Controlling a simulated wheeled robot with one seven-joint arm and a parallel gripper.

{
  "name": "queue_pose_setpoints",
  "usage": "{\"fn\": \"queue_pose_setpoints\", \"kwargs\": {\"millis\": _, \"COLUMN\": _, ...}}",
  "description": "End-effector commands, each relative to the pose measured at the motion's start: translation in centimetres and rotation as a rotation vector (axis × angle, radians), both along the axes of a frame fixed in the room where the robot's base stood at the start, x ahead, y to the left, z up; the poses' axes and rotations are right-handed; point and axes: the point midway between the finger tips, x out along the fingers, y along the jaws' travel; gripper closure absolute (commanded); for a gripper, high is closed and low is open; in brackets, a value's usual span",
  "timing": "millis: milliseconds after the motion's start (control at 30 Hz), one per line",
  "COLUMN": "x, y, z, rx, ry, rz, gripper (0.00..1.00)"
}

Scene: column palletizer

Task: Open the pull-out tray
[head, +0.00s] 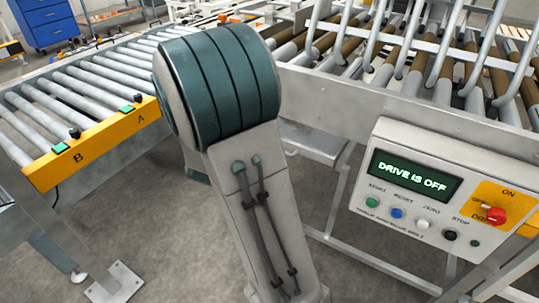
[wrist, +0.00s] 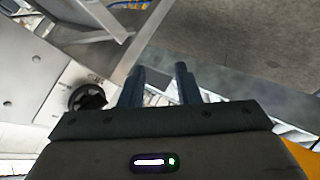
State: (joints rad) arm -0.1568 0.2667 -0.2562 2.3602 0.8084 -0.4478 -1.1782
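My gripper (wrist: 159,68) shows in the wrist view with its two dark fingers apart and nothing visible between them. In the head view my own arm fills the middle and my gripper cannot be made out. A flat grey metal shelf (head: 315,142) sits under the conveyor frame, right of my arm and partly hidden by it. It may be the pull-out tray, but I cannot tell for certain. No tray handle is clearly visible. In the wrist view a pale panel with a black rotary knob (wrist: 88,98) lies left of the fingers, apart from them.
A control box (head: 440,190) at right reads "DRIVE IS OFF" and has several buttons and a red knob (head: 495,215). A roller conveyor (head: 85,85) with a yellow end marked A and B stands left. A blue cabinet (head: 45,22) stands behind. Grey floor lies between.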

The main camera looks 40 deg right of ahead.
Motion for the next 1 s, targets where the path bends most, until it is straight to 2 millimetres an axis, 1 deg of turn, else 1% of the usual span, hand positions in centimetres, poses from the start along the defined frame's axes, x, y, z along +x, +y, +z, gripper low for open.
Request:
{"fn": "queue_pose_setpoints", "kwargs": {"millis": 33, "x": 0.1, "y": -1.9, "z": -3.0, "rx": -0.113, "ry": 0.025, "rz": -0.034, "gripper": 0.71}}
{"fn": "queue_pose_setpoints", "kwargs": {"millis": 100, "x": -0.2, "y": -4.6, "z": -4.9, "rx": -0.273, "ry": 0.062, "rz": -0.084, "gripper": 0.71}}
{"fn": "queue_pose_setpoints", "kwargs": {"millis": 200, "x": -1.2, "y": -7.5, "z": -6.5, "rx": -0.481, "ry": 0.134, "rz": -0.148, "gripper": 0.71}}
{"fn": "queue_pose_setpoints", "kwargs": {"millis": 233, "x": -1.5, "y": -8.2, "z": -6.8, "rx": -0.535, "ry": 0.156, "rz": -0.165, "gripper": 0.71}}
{"fn": "queue_pose_setpoints", "kwargs": {"millis": 300, "x": -2.3, "y": -9.5, "z": -7.3, "rx": -0.641, "ry": 0.205, "rz": -0.197, "gripper": 0.71}}
{"fn": "queue_pose_setpoints", "kwargs": {"millis": 400, "x": -3.0, "y": -10.6, "z": -7.5, "rx": -0.743, "ry": 0.255, "rz": -0.232, "gripper": 0.71}}
{"fn": "queue_pose_setpoints", "kwargs": {"millis": 533, "x": -3.4, "y": -11.4, "z": -7.6, "rx": -0.796, "ry": 0.285, "rz": -0.251, "gripper": 0.71}}
{"fn": "queue_pose_setpoints", "kwargs": {"millis": 667, "x": -2.9, "y": -12.8, "z": -7.8, "rx": -0.802, "ry": 0.287, "rz": -0.253, "gripper": 0.71}}
{"fn": "queue_pose_setpoints", "kwargs": {"millis": 767, "x": -2.3, "y": -14.5, "z": -8.3, "rx": -0.8, "ry": 0.288, "rz": -0.255, "gripper": 0.71}}
{"fn": "queue_pose_setpoints", "kwargs": {"millis": 1000, "x": -0.3, "y": -19.2, "z": -9.4, "rx": -0.799, "ry": 0.285, "rz": -0.253, "gripper": 0.71}}
